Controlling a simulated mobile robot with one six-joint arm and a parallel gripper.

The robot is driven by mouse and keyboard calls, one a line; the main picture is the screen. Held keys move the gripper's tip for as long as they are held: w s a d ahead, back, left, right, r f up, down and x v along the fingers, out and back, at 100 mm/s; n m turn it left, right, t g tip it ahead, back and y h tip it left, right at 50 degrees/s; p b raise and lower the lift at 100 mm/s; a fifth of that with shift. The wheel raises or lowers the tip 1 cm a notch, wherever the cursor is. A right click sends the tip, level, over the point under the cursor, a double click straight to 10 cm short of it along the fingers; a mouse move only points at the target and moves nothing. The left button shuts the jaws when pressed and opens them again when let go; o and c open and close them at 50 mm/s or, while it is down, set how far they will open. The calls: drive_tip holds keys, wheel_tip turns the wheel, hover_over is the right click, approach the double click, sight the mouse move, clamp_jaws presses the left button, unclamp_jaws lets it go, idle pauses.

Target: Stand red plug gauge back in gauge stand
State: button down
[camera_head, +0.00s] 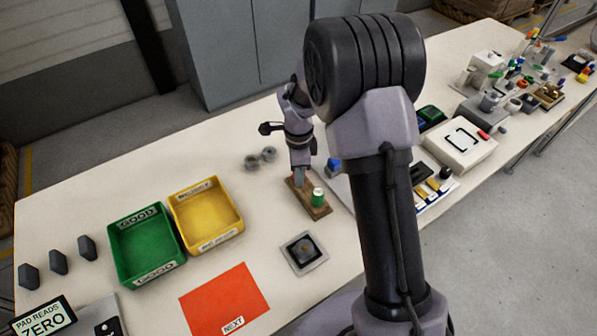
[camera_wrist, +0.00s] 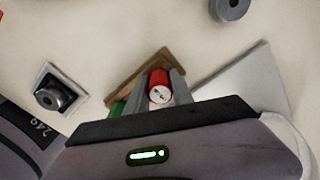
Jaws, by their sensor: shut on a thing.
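My gripper (camera_head: 299,176) points down over the wooden gauge stand (camera_head: 323,213). In the wrist view its fingers are shut on the red plug gauge (camera_wrist: 159,86), whose pale end faces the camera. The wooden stand (camera_wrist: 122,78) shows behind the red gauge in that view. The red gauge's lower end is hidden, so I cannot tell whether it sits in the stand or hangs just above it. A green gauge (camera_head: 318,197) stands upright on the near part of the stand. It shows partly beside the fingers in the wrist view (camera_wrist: 117,107).
Green (camera_head: 121,261) and yellow (camera_head: 238,214) bins stand to the left. A grey plate with a dark square (camera_head: 304,252) and an orange mat (camera_head: 207,307) lie nearer. Grey round parts (camera_head: 252,162) lie behind left. Bench space left of the stand is clear.

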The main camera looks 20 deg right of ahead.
drive_tip(key=c, duration=1)
unclamp_jaws()
drive_tip(key=shift+r, duration=0.1)
wheel_tip(320, 180, up, 17)
drive_tip(key=p, duration=0.6)
drive_tip(key=s+a+r+n+t, duration=0.1)
drive_tip(key=s+r+n+t, duration=0.1)
drive_tip(key=s+r+n, duration=0.5)
drive_tip(key=s+a+r+n+t, duration=0.1)
drive_tip(key=s+n, duration=0.1)
drive_tip(key=s, duration=0.4)
drive_tip(key=s+a+r+n+t+y, duration=0.1)
drive_tip(key=s+r+n, duration=0.1)
drive_tip(key=s, duration=0.4)
drive_tip(key=s+r+n+t+y+b, duration=0.1)
drive_tip(key=s+r+n, duration=0.1)
drive_tip(key=s+n, duration=0.2)
drive_tip(key=shift+s+a+r+t, duration=0.1)
drive_tip(key=shift+s+a+t, duration=0.1)
drive_tip(key=shift+s, duration=0.35)
drive_tip(key=shift+s+a+r+t, duration=0.1)
drive_tip(key=shift+s+a+t, duration=0.1)
drive_tip(key=shift+s, duration=0.35)
